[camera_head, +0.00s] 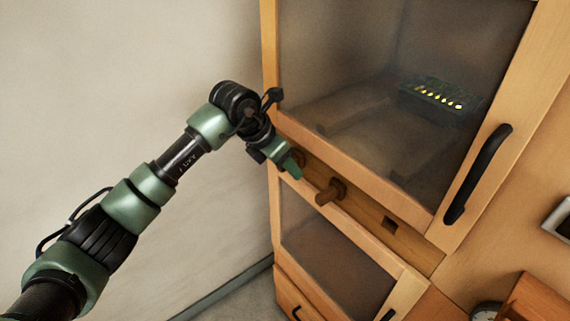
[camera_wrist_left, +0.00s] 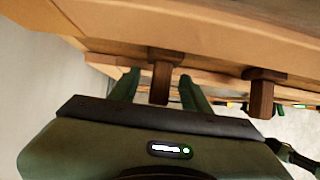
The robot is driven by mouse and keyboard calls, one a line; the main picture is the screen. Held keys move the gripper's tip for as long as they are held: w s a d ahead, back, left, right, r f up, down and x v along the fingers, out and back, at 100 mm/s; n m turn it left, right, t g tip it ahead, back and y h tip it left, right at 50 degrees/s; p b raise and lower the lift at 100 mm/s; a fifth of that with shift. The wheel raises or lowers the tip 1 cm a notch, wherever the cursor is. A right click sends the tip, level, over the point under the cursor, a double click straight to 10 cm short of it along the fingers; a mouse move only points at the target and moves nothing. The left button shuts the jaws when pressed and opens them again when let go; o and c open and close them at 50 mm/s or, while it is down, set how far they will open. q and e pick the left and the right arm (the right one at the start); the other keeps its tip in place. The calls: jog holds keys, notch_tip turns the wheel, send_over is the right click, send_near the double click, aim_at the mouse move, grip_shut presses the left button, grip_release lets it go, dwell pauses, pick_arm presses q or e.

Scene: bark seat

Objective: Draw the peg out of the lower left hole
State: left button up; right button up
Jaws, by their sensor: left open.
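A brown wooden peg (camera_head: 299,157) sits at the left end of the dark wooden strip between the two cabinet doors, mostly hidden by my left gripper (camera_head: 287,164) in the head view. In the left wrist view this peg (camera_wrist_left: 160,83) stands between the two green fingers of my left gripper (camera_wrist_left: 159,77). The fingers are open, one on each side of it, with gaps showing. A second peg (camera_head: 330,191) sticks out of the strip to the right; it also shows in the left wrist view (camera_wrist_left: 261,97). My right gripper is not in view.
An empty square hole (camera_head: 390,223) is further right on the strip. The upper glazed door (camera_head: 345,180) has a black handle (camera_head: 478,174); a box with yellow lights (camera_head: 438,98) shows behind its glass. A lower glazed door (camera_head: 320,245) is below. A plain wall (camera_head: 130,80) stands left.

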pick_arm(q)
jog(key=shift+c, duration=0.4)
grip_shut()
jog(key=s+a+b, duration=0.2)
jog(key=s+a, duration=0.4)
jog(key=a, duration=0.2)
jog(key=shift+a, duration=0.2)
dwell(0.9)
jog(key=shift+s, duration=0.1)
